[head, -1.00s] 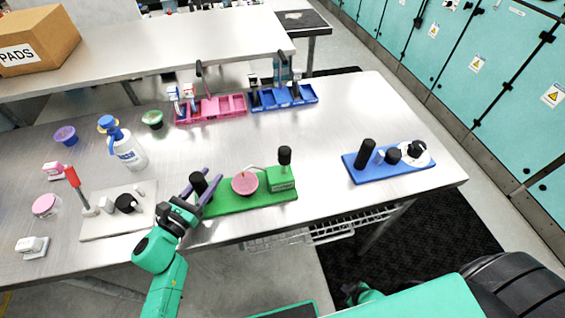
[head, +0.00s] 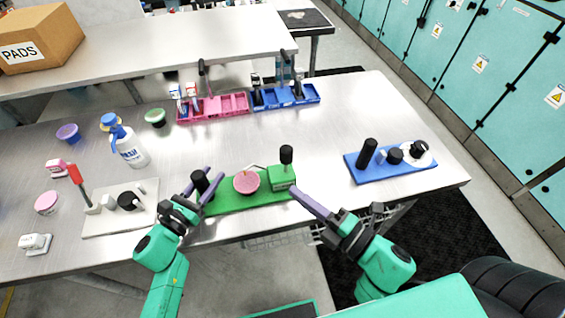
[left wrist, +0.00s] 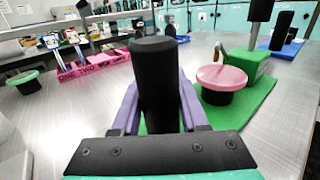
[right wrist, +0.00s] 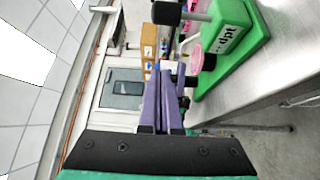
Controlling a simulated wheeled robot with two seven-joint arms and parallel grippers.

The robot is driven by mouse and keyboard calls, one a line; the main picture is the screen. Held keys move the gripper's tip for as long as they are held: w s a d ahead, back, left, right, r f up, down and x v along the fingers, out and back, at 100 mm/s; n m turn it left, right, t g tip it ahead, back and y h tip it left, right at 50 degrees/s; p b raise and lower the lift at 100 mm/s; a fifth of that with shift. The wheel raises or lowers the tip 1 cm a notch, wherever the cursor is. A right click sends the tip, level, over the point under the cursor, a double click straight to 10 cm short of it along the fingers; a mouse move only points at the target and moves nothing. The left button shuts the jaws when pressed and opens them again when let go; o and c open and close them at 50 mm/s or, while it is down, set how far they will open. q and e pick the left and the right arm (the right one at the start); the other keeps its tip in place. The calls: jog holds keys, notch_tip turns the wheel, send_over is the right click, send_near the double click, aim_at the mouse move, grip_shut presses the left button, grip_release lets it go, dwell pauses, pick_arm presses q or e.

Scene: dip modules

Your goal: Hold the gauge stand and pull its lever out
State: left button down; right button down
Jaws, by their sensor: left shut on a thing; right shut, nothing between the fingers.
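The gauge stand (head: 232,202) has a green base on the table, with a black post at its left end (head: 200,178), a pink disc (head: 246,182) in the middle and a green block (head: 282,177) at the right. A black-knobbed lever (head: 286,155) rises at the block. My left gripper (head: 204,184) is shut on the black post, whose top stands above the purple fingers in the left wrist view (left wrist: 160,70). My right gripper (head: 297,190) is shut and empty, its tips just right of the block. In the right wrist view, the lettered block (right wrist: 228,25) is beyond the fingers.
A grey-white stand with a red-handled stick (head: 105,222) is to the left. A blue stand (head: 366,176) is to the right, with bare table between it and the green one. A bottle (head: 130,148), pink tray (head: 213,117) and blue tray (head: 290,103) are behind.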

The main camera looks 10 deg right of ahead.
aim_at(286, 161)
jog(key=x, duration=1)
jog(key=d, duration=0.2)
jog(key=w+d, duration=0.1)
jog(key=d, duration=0.1)
jog(key=shift+a, duration=0.1)
